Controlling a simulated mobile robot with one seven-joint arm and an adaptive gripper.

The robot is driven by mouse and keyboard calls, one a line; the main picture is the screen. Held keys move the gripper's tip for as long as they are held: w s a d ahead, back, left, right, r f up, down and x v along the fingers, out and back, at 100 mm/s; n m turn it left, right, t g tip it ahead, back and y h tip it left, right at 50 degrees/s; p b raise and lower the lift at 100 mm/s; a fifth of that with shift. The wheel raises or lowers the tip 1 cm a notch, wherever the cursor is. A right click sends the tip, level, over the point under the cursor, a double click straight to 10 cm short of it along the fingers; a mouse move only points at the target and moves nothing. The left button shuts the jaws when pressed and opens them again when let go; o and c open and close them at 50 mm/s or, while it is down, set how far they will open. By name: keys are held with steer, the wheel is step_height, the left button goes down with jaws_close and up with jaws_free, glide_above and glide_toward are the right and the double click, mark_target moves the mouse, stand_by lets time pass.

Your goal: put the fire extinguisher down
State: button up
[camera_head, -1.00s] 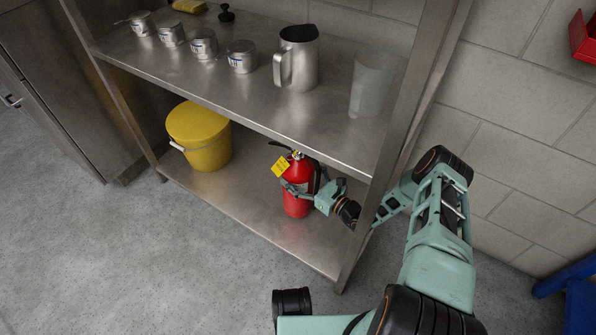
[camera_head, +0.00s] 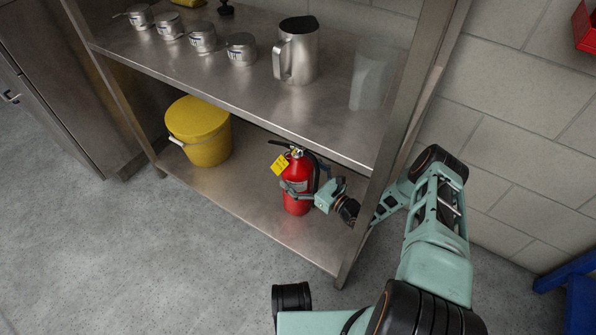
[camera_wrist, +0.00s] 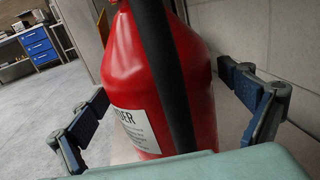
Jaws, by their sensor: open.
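The red fire extinguisher (camera_head: 297,190) stands upright on the lower shelf (camera_head: 240,207) of the metal rack, with a yellow tag and a black hose. It also fills the middle of the wrist view (camera_wrist: 135,75), its hose running down the front. My gripper (camera_head: 300,191) reaches in from the right at the height of its body. In the wrist view my gripper's fingers (camera_wrist: 165,110) are open, one on each side of the red body, with a visible gap on the right. The extinguisher's base is hidden in the wrist view.
A yellow bucket (camera_head: 199,132) stands on the lower shelf to the left. The upper shelf (camera_head: 215,75) overhangs the extinguisher and holds a steel jug (camera_head: 297,50), a clear jug (camera_head: 368,82) and several small tins. A rack post (camera_head: 395,130) stands close by my arm.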

steer(key=p+v, duration=0.2)
steer(key=v, duration=1)
steer(key=shift+p, duration=0.35)
steer(key=shift+w+d, duration=0.1)
